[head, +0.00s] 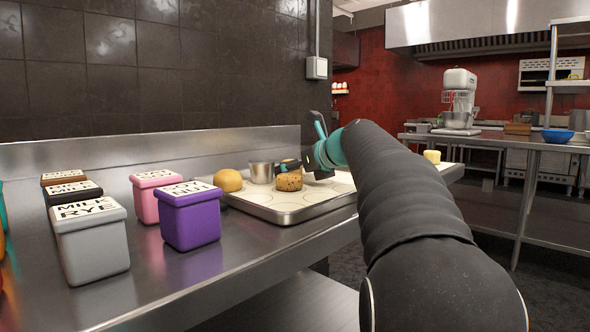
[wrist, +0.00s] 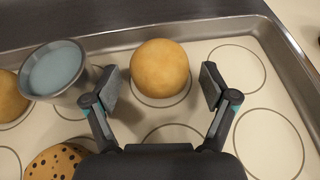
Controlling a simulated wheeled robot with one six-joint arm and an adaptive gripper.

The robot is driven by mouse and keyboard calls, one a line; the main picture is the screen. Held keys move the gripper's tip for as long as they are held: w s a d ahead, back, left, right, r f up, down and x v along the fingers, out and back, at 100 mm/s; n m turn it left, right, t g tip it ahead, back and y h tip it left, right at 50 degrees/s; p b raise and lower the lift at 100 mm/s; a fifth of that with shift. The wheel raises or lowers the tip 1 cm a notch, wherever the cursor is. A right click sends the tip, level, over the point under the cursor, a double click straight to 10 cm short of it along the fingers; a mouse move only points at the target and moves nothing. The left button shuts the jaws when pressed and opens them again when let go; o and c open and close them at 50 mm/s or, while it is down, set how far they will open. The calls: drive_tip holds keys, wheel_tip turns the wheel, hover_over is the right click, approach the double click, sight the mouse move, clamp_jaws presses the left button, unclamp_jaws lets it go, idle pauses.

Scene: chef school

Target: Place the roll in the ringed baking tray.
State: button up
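A golden round roll (wrist: 160,68) sits on a ring of the ringed baking tray (wrist: 220,22), near its far rim in the wrist view. My gripper (wrist: 160,88) is open, with one finger on each side of this roll and a visible gap to both. A second golden roll (head: 228,180) stands at the tray's left end; it also shows at the left edge of the wrist view (wrist: 10,98). In the head view, my gripper (head: 303,160) is low over the tray (head: 290,217), behind the spotted bun, and the roll between its fingers is hidden.
A metal cup (head: 262,172) and a spotted bun (head: 289,181) stand on the tray, left of my gripper. Purple (head: 190,222), pink (head: 150,205) and grey (head: 92,248) canisters stand left of the tray. A yellow block (head: 432,156) lies to the right. Several rings are empty.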

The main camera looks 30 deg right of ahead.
drive_tip(key=shift+r, duration=0.2)
drive_tip(key=p+v, duration=0.1)
drive_tip(key=v, duration=1.1)
drive_tip(key=shift+f, duration=0.1)
